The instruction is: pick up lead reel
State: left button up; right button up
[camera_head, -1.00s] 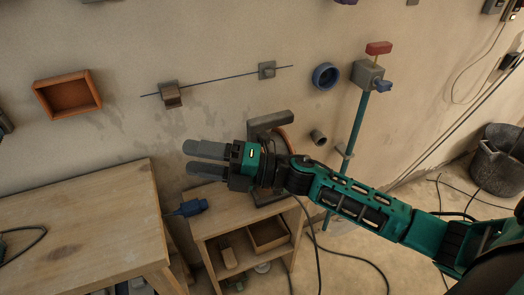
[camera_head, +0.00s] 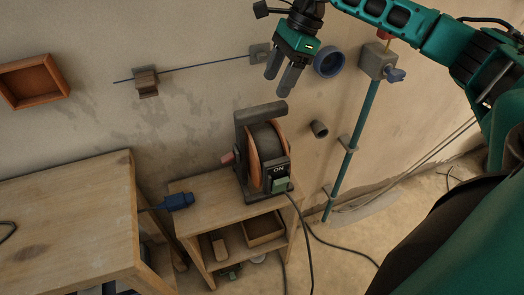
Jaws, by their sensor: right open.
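The lead reel (camera_head: 265,148) stands upright on top of a small wooden shelf unit. It has a dark frame with a top bar, an orange-rimmed drum and a green switch (camera_head: 280,184) marked ON. A black cable runs from its right side down to the floor. A blue plug (camera_head: 178,201) sticks out at the shelf's left edge. My right gripper (camera_head: 278,87) is open and empty, fingers pointing down, in front of the wall and above the reel in the picture. It appears apart from the reel. My left gripper is not in view.
The small shelf unit (camera_head: 215,209) holds a wooden tray (camera_head: 263,230) on its lower level. A larger wooden table (camera_head: 70,215) stands at left. On the wall are a blue ring (camera_head: 329,62), a thin rod (camera_head: 205,67), an orange box (camera_head: 33,81) and a green pipe (camera_head: 361,130).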

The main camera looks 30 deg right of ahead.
aim_at(263, 107)
jog(key=x, duration=1)
jog(key=shift+a, duration=0.3)
jog(key=shift+a+f, duration=0.1)
jog(key=shift+f, duration=0.2)
jog(key=shift+f, duration=0.25)
grip_shut()
dwell(0.4)
dwell(0.8)
jog(key=shift+w+r, duration=0.15)
jog(key=shift+r, duration=0.05)
